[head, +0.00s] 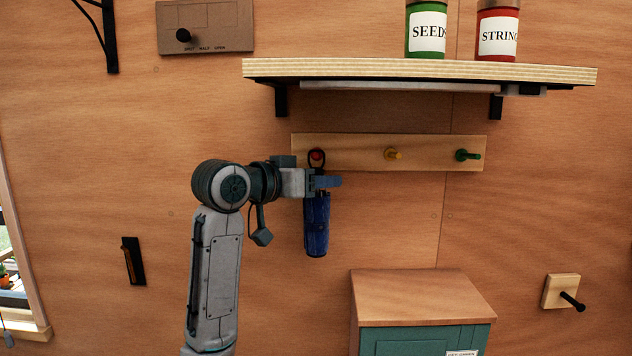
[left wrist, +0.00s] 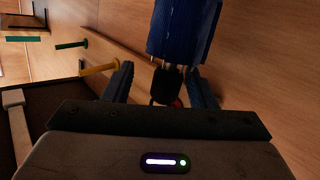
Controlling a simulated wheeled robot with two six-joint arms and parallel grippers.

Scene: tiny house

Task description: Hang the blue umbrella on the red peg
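The blue umbrella (head: 316,228) is folded and upright, its canopy pointing down, against the wall below the peg board. Its dark loop at the top frames the red peg (head: 317,155) in the head view and appears to be around it. My left gripper (head: 326,182) is at the umbrella's top, just below the red peg. In the left wrist view the umbrella (left wrist: 183,30) has its dark handle between my left fingers (left wrist: 162,85), with gaps visible beside it, so the gripper looks open. A bit of red shows behind the handle. My right gripper is not in view.
The peg board (head: 355,153) also carries a yellow peg (head: 393,154) and a green peg (head: 468,155). A shelf (head: 420,70) with two cans overhangs it. A teal cabinet (head: 422,312) stands below right. A black peg (head: 572,300) is at far right.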

